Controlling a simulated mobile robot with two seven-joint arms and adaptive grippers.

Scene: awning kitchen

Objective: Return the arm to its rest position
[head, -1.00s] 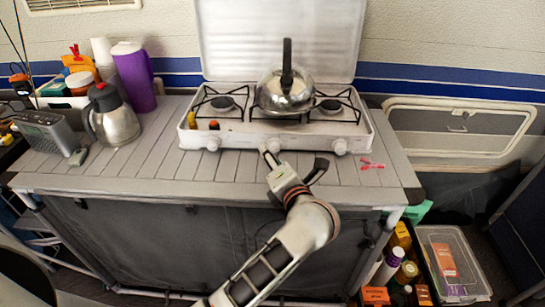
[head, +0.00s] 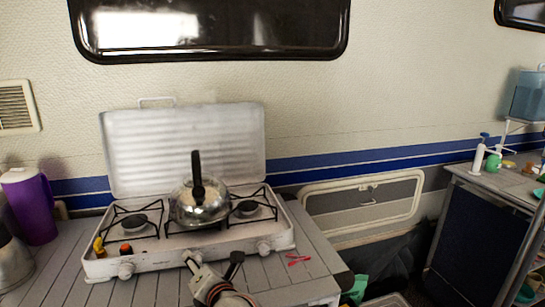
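Only the gripper and a short part of my arm show; the rest is cut off by the lower edge. I cannot tell whether a finger touches the knob.
A white stove (head: 207,246) with a raised lid stands on the slatted counter (head: 268,285). A purple pitcher (head: 32,208) is at left. Red pieces (head: 298,259) lie right of the stove. A dark cabinet (head: 480,245) stands far right.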

